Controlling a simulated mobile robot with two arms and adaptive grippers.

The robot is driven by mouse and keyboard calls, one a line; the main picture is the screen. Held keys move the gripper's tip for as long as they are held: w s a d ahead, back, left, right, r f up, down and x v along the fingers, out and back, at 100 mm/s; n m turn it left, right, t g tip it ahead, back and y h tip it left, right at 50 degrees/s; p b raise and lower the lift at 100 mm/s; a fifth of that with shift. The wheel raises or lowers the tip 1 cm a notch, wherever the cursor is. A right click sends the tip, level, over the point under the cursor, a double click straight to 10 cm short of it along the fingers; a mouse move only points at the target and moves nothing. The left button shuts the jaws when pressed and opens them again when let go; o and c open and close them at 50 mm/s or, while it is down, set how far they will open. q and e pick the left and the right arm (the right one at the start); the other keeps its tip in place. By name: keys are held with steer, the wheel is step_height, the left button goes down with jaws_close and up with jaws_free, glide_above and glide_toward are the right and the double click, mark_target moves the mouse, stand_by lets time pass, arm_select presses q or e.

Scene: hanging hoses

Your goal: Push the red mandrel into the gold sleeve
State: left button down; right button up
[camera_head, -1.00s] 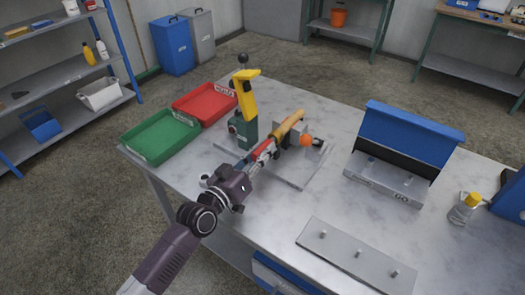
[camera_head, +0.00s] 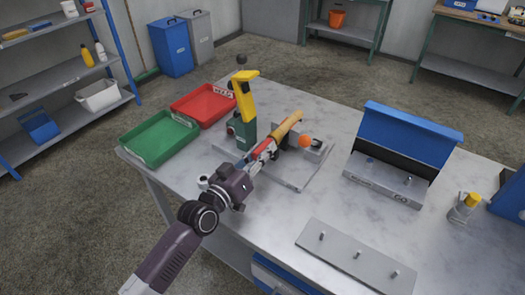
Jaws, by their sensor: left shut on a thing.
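My left gripper (camera_head: 252,165) is shut on the red mandrel (camera_head: 266,152) at the middle of the table. The mandrel lies in line with the gold sleeve (camera_head: 287,127), its far end close against the sleeve's near end. I cannot tell how deep it sits inside. The sleeve slopes up and away to the right in a grey fixture on a metal base plate (camera_head: 297,183). An orange ball knob (camera_head: 305,141) is beside the sleeve. A green and yellow press-like device (camera_head: 245,102) stands just left of it. My right gripper is out of view.
A green tray (camera_head: 127,143) and a red tray (camera_head: 231,111) lie on the left of the table. A blue-lidded grey box (camera_head: 377,178) is at right. A grey plate with pegs (camera_head: 311,254) lies in front, with bare tabletop between.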

arm_select(q)
steer(key=shift+w+d+r, duration=0.15)
steer(key=shift+w+d, duration=0.05)
steer(key=shift+w, duration=0.05)
stand_by(0.7)
steer(key=c, duration=2.1)
jaws_free()
steer(key=o, duration=0.5)
steer(key=shift+w+d, duration=0.15)
steer(key=shift+s+a+f, duration=0.25)
steer(key=shift+s+a, duration=0.2)
steer(key=shift+s, duration=0.1)
steer(key=v, duration=1)
steer(key=shift+s+a+r, duration=0.15)
steer(key=shift+s+a, duration=0.05)
steer(key=shift+s, duration=0.15)
